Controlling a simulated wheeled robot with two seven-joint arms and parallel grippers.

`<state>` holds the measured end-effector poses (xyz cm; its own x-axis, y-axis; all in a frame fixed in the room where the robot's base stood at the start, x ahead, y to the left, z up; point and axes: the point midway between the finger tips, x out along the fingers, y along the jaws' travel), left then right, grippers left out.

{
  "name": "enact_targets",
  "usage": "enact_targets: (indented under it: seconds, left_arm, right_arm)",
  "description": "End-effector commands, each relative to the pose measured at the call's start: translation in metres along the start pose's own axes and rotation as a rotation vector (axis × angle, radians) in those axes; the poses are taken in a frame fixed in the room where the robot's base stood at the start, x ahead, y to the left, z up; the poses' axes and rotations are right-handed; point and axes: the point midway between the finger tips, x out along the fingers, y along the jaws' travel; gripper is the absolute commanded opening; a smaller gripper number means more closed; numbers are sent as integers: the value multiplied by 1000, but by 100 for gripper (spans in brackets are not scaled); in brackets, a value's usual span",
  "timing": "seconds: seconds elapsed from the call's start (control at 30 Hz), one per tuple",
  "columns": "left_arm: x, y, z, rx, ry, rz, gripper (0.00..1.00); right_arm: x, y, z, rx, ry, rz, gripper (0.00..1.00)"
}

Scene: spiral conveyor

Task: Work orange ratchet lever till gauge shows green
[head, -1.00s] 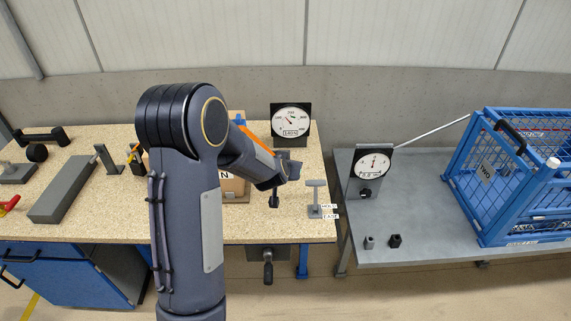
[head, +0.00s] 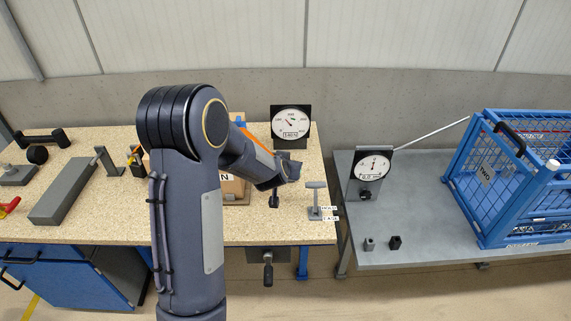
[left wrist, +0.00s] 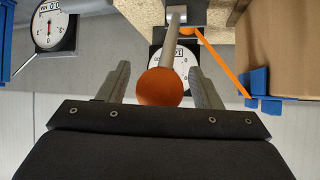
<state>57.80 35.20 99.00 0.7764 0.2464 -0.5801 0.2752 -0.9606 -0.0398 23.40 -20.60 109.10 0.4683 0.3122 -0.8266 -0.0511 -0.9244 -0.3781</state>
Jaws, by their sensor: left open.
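The orange ball knob (left wrist: 160,88) of the lever sits between the two spread fingers of my left gripper (left wrist: 158,70) in the left wrist view. A gap shows on both sides of it, and a grey bar (left wrist: 174,35) runs up from it. In the head view my left gripper (head: 290,170) is over the bench, right of the strapped box, and hides most of the lever. The gauge (head: 291,122) stands behind it on the bench, a white dial in a black frame. No green shows on it. It also shows partly behind the knob in the left wrist view (left wrist: 186,62).
A cardboard box (head: 232,187) with an orange strap (head: 257,143) stands left of the gripper. A small grey T-shaped post (head: 315,200) stands to the right. The grey side table (head: 420,225) bears a second gauge (head: 373,165) and a blue mesh cage (head: 500,190).

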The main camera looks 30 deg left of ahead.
Motion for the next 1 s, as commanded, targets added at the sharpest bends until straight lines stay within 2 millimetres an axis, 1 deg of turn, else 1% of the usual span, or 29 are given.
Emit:
enact_targets:
  seconds: [0.13, 0.3, 0.4, 0.5, 0.63, 1.0]
  left_arm:
    - [-16, 1, -2, 1, 3, 1, 59]
    - [-47, 1, -2, 1, 3, 3, 59]
    - [-62, 1, -3, 0, 4, 2, 59]
    - [-72, 0, -2, -1, 3, 0, 59]
    - [-77, 0, -1, 0, 3, 0, 59]
    - [-77, 0, 0, 0, 2, 0, 59]
  right_arm:
    - [0, 0, 0, 0, 0, 0, 59]
    - [-4, -2, -2, 0, 0, 0, 59]
    - [-6, -3, -3, 0, 0, 0, 59]
    - [-8, -4, -4, 0, 0, 0, 59]
    - [-8, -4, -4, 0, 0, 0, 59]
    - [-8, -4, -4, 0, 0, 0, 59]
